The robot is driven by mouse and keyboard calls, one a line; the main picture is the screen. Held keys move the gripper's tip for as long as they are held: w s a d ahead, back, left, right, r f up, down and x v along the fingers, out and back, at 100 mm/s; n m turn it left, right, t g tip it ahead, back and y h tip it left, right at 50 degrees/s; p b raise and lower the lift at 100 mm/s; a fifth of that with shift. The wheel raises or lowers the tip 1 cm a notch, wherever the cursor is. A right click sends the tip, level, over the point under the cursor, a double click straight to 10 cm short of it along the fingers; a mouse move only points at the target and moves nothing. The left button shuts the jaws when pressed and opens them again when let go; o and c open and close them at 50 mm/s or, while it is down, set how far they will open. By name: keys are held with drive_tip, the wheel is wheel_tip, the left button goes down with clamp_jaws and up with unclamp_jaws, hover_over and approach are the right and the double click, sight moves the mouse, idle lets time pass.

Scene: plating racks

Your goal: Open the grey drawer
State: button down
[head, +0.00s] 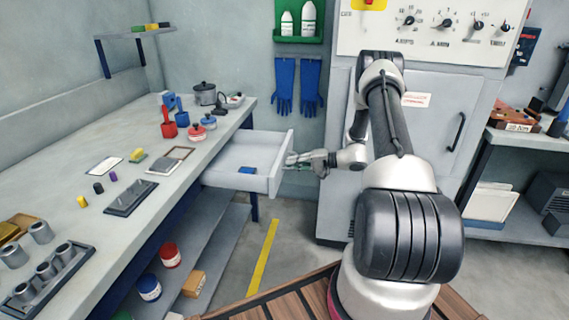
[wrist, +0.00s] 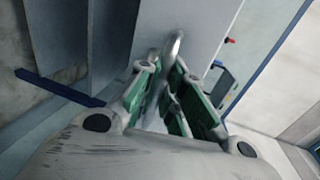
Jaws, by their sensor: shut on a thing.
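The grey drawer (head: 238,145) under the left workbench stands pulled out into the room, and its inside shows. A small blue item (head: 247,170) lies on its floor. My gripper (head: 292,160) is at the drawer's front panel, on the handle side. In the wrist view my gripper (wrist: 172,80) has its green-padded fingers shut around the metal handle (wrist: 177,45), with the pale drawer front behind it. The fingers hide part of the handle.
The workbench (head: 130,220) on the left carries red and blue containers, a pot, trays and metal cups. A lower shelf (head: 215,250) holds cans. A grey cabinet (head: 425,130) stands behind my arm. Floor with a yellow stripe (head: 263,255) is clear below the drawer.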

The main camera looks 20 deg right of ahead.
drive_tip(key=shift+s+d, duration=0.15)
drive_tip(key=shift+d, duration=0.05)
drive_tip(key=c, duration=1.5)
unclamp_jaws()
drive_tip(key=v, duration=1.2)
